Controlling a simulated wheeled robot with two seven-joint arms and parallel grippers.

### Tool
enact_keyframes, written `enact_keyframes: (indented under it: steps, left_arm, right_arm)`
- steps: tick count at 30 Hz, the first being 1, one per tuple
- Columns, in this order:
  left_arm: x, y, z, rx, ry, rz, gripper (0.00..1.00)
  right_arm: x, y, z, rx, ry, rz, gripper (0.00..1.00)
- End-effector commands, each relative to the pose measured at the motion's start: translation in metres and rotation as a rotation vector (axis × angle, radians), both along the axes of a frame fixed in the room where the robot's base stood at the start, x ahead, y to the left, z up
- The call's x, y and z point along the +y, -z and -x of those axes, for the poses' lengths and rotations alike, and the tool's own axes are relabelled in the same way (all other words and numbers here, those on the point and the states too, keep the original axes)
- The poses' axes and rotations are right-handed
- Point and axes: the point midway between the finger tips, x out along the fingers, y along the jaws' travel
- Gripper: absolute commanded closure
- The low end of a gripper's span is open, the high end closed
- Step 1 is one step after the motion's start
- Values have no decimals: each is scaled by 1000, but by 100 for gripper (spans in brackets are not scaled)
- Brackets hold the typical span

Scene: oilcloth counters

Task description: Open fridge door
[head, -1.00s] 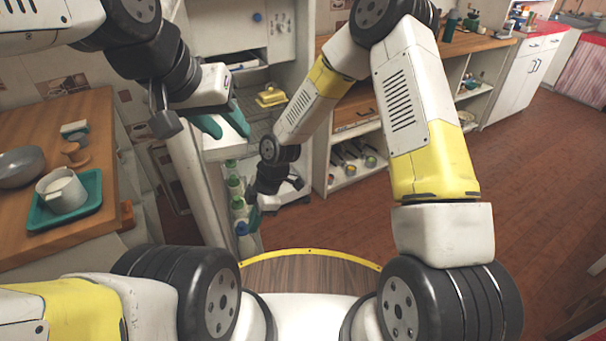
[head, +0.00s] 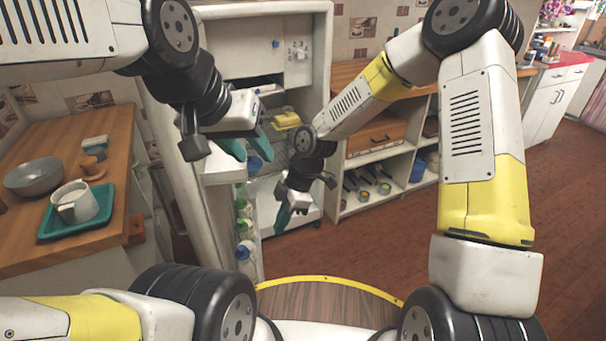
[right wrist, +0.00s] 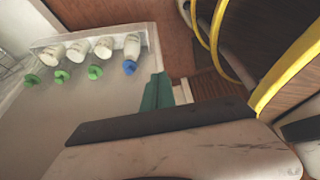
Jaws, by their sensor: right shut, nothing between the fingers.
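The white fridge (head: 268,32) stands at the back centre, with a yellow item on a shelf inside. Its door (head: 186,185) is swung open toward me and seen nearly edge-on in the head view. Several bottles (head: 241,228) stand along the door's inner side. They also show in the right wrist view (right wrist: 103,48), beside the door's pale inner panel (right wrist: 60,115). My left gripper (head: 247,150) is open and empty, at the upper part of the doorway; contact is unclear. My right gripper (head: 284,219) is shut and empty, right of the bottles; its teal fingers (right wrist: 157,92) show near the door's edge.
A wooden counter (head: 110,160) at the left holds a grey bowl (head: 35,177) and a teal tray (head: 58,230) with a white mug (head: 77,205). Open shelving (head: 362,205) stands right of the fridge. Brown floor (head: 400,250) is clear at the right.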

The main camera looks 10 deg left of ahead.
Motion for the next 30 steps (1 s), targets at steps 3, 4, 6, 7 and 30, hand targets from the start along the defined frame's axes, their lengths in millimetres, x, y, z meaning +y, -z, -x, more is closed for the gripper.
enact_keyframes:
  steps: [3, 4, 6, 7, 30]
  left_arm:
    - [0, 0, 0, 0, 0, 0, 64]
    - [0, 0, 0, 0, 0, 0, 64]
    - [0, 0, 0, 0, 0, 0, 64]
    - [0, 0, 0, 0, 0, 0, 64]
    - [0, 0, 0, 0, 0, 0, 64]
  right_arm:
    - [-12, -30, -6, -4, 5, -1, 100]
    - [-14, -37, -7, -6, 5, -1, 100]
    - [-20, -52, -9, -4, 5, -1, 100]
    - [-22, -59, -9, -5, 4, -1, 100]
    - [-128, -171, -3, -75, 562, 188, 100]
